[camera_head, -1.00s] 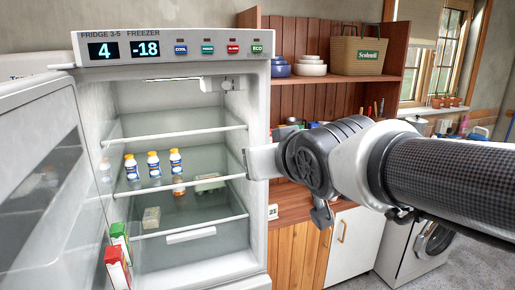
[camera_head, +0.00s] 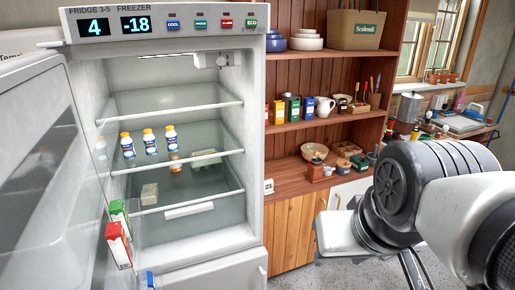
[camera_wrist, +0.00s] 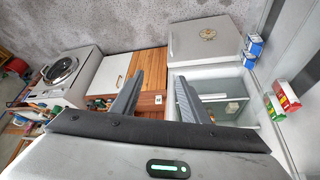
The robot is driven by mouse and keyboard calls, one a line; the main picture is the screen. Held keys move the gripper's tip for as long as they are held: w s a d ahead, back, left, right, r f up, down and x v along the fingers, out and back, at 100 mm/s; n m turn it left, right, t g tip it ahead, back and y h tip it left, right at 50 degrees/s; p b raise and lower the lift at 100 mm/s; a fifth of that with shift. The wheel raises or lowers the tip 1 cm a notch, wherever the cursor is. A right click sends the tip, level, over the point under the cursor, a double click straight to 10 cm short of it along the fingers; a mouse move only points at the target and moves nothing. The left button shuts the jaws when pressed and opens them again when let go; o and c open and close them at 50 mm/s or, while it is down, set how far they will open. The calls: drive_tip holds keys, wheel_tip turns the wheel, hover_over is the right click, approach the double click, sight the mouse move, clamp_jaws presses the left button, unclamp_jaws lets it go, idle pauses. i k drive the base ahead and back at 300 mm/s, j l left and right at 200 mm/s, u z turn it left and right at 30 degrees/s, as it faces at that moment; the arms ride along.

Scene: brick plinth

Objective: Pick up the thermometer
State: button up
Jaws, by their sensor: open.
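In the wrist view a small pale thing (camera_wrist: 158,99) that seems to be the same one shows between the two fingers. Its digits are too small to read there. My gripper (camera_wrist: 160,80) is open and empty, its dark ribbed fingers well apart. In the head view my wrist is at the lower right, to the right of the tag and apart from it; the fingers are not clear there.
The fridge (camera_head: 170,215) stands open with bottles (camera_head: 150,142) on a shelf. Its door (camera_head: 40,160) at left holds cartons (camera_head: 118,245). The wooden counter (camera_head: 290,185) and shelves carry bowls, tins and a jug. Bare floor (camera_head: 300,278) lies in front of the cabinet.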

sight(269, 183)
drive_tip(key=i+u, duration=0.1)
drive_tip(key=u, duration=0.25)
drive_tip(key=l+u, duration=0.15)
drive_tip(key=u, duration=0.2)
drive_tip(key=i+l+u, duration=0.1)
drive_tip(key=u, duration=0.2)
drive_tip(key=i+l+u, duration=0.2)
drive_tip(key=l+u, duration=0.2)
drive_tip(key=l, duration=0.25)
drive_tip(key=i+l+u, duration=0.1)
drive_tip(key=l+u, duration=0.15)
drive_tip(key=i+l+u, duration=0.1)
drive_tip(key=l, duration=0.9)
drive_tip(key=i+l, duration=0.1)
drive_tip(key=l, duration=0.95)
drive_tip(key=i+u, duration=0.05)
